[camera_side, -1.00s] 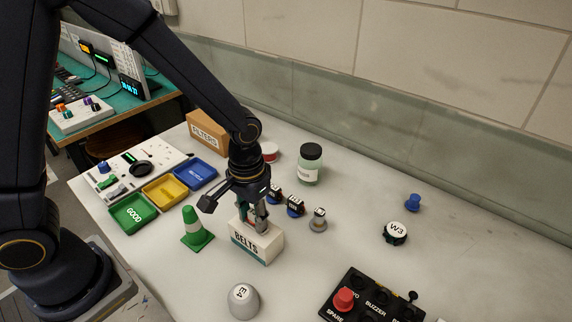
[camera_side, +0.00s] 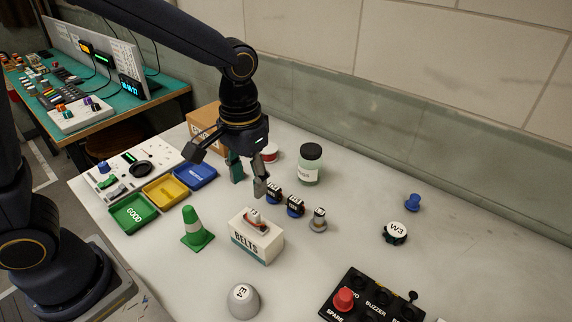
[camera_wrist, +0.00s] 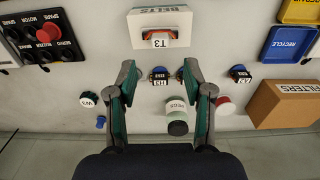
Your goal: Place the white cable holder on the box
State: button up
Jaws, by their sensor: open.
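The white cable holder, a small whitish piece with a T3 label and a red-orange part, sits on top of the white BELTS box (camera_side: 258,247). I take the T3 piece (camera_side: 255,219) to be that holder; it also shows on the box in the wrist view (camera_wrist: 160,41). My gripper (camera_side: 249,178) is open and empty, above and behind the box, apart from the piece. In the wrist view, its two fingers (camera_wrist: 159,75) are spread wide, with the box beyond them.
A green cone (camera_side: 194,230) stands left of the box, and a grey E4 dome (camera_side: 243,300) in front. Small labelled pieces (camera_side: 295,206) and a jar (camera_side: 310,165) stand behind and right. A button panel (camera_side: 370,298) lies front right.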

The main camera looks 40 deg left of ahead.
jog(key=s+a+r+t, duration=0.5)
jog(key=s+a+r, duration=0.4)
jog(key=s+a, duration=0.2)
jog(key=shift+s+r+t, duration=0.25)
jog(key=shift+s+t, duration=0.05)
